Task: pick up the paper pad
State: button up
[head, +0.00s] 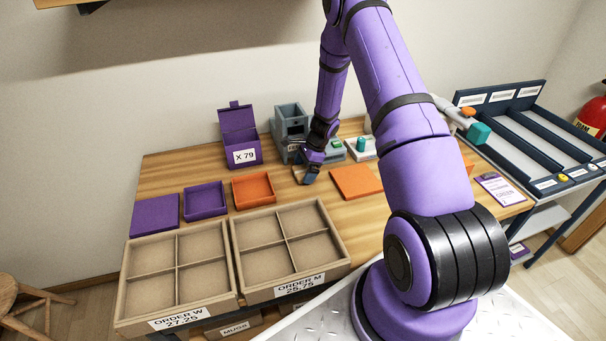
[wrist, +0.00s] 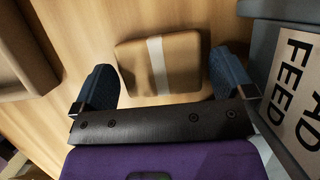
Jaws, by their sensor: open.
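The paper pad (wrist: 185,62) is a tan, rounded block with a white band across its middle, lying on the wooden table in the wrist view. In the head view a small tan part of it (head: 298,174) shows beside my gripper (head: 309,179), which covers the rest. In the wrist view my gripper (wrist: 165,80) is open, with one dark blue finger on each side of the pad. Gaps show between the fingers and the pad's ends. I cannot tell how far the fingertips are above the table.
A grey machine (head: 291,118) stands close behind my gripper; a grey body with a FEED label (wrist: 298,85) is close to the right finger. Wooden divided trays (head: 335,243) are at the front. A purple box (head: 238,140) and an orange tray (head: 254,188) are left, an orange panel (head: 356,181) right.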

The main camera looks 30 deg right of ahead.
jog(key=shift+f, duration=0.15)
jog(key=shift+c, duration=0.5)
jog(key=c, duration=0.6)
